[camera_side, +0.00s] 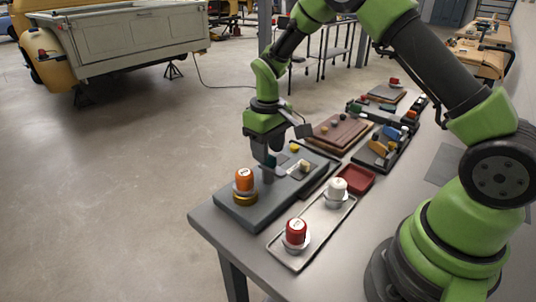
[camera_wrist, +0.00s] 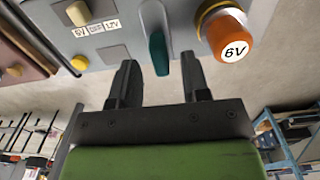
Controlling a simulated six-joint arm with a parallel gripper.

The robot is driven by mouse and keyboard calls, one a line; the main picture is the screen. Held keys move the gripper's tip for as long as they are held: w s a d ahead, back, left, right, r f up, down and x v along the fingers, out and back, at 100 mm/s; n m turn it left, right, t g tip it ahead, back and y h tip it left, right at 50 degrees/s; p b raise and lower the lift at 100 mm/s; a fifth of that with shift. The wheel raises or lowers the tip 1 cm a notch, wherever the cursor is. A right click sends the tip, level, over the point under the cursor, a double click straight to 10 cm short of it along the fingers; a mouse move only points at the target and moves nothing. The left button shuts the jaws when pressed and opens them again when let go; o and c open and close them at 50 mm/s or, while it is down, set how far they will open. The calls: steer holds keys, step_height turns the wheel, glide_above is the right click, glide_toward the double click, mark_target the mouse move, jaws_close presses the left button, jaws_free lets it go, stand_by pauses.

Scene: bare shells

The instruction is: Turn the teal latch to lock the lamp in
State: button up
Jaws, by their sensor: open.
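The orange lamp (camera_side: 244,180), marked 6V, stands upright in a brass-coloured ring socket (camera_side: 245,198) on the grey panel box (camera_side: 228,207). In the wrist view the lamp (camera_wrist: 229,38) is at the upper right. The teal latch (camera_wrist: 158,50) is an upright paddle beside the socket. My gripper (camera_wrist: 158,74) is open, with one finger on each side of the latch and gaps showing. In the side view my gripper (camera_side: 268,168) points down at the box behind the lamp, and its fingers and the latch are hard to separate there.
A cream knob (camera_wrist: 78,13) with 6V, OFF and 12V labels and a yellow button (camera_wrist: 79,62) are on the same box. A metal tray (camera_side: 314,224) holds a red lamp (camera_side: 296,233) and a white lamp (camera_side: 337,187) in cups. A red bin (camera_side: 357,179) stands behind it.

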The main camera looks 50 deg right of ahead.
steer(key=shift+f, duration=1.05)
steer(key=shift+c, duration=0.2)
jaws_close()
